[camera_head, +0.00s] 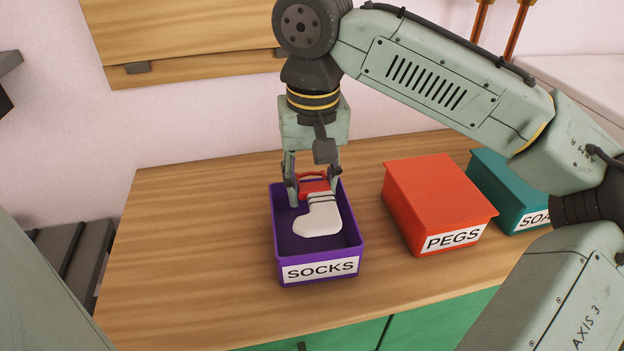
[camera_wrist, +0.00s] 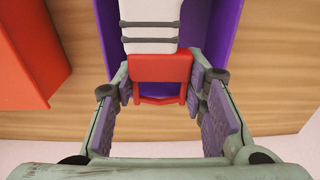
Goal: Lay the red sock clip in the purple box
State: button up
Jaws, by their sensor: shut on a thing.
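The red sock clip (camera_head: 314,185) is held between the two fingers of my gripper (camera_head: 314,194), over the back part of the open purple box (camera_head: 319,281) labelled SOCKS. A white sock (camera_head: 317,221) with dark stripes is attached to the clip and lies toward the box's front, within its outline. In the wrist view the clip (camera_wrist: 161,72) sits between the fingertips, with the sock (camera_wrist: 148,22) beyond it and purple walls (camera_wrist: 219,40) on both sides. Whether the sock touches the box floor, I cannot tell.
A closed red box (camera_head: 438,194) labelled PEGS stands to the right of the purple box. A teal box (camera_head: 508,184) with a partly hidden label is farther right. The wooden top (camera_head: 180,240) is clear on the left.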

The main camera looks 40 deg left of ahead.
jog(key=shift+f, duration=0.1)
jog(key=o, duration=1.2)
notch_tip(320, 180, up, 12)
jog(key=shift+s+d, duration=0.2)
dwell(0.6)
